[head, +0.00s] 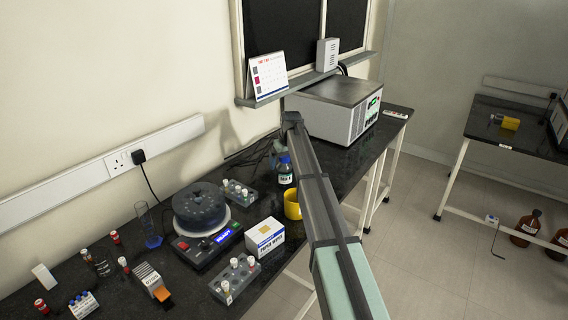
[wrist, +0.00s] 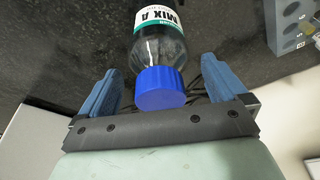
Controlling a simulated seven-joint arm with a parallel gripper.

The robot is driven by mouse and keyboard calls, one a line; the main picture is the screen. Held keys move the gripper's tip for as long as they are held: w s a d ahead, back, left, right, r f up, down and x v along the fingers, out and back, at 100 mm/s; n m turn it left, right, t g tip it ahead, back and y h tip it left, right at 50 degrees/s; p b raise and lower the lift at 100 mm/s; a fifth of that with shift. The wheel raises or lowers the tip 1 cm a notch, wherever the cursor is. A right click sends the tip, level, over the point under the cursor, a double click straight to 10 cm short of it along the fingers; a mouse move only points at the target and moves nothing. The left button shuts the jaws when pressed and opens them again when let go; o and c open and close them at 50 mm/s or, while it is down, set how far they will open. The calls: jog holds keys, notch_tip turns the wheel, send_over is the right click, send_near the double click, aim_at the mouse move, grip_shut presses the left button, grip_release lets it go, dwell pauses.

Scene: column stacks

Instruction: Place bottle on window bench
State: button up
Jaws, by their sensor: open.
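A clear bottle with a blue cap and a white label reading "MIX A" (wrist: 160,48) lies between the two blue fingers of my gripper (wrist: 158,72) in the wrist view. The fingers are open, with a gap on each side of the blue cap. In the head view the bottle (head: 285,177) stands upright on the dark bench (head: 335,168) along the wall, partly hidden by my arm. My gripper (head: 283,143) is just above it there, small and partly hidden. Which bench is the window bench is not marked.
A yellow mug (head: 292,205), a tube rack (head: 238,192) and a round-topped machine (head: 200,208) stand close by. A large grey-topped box (head: 338,106) stands behind, below the window ledge (head: 300,82). Another dark bench (head: 525,135) at right has free surface around a yellow item (head: 510,123).

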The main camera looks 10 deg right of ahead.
aim_at(287, 168)
jog(key=v, duration=1.1)
jog(key=shift+r, duration=0.15)
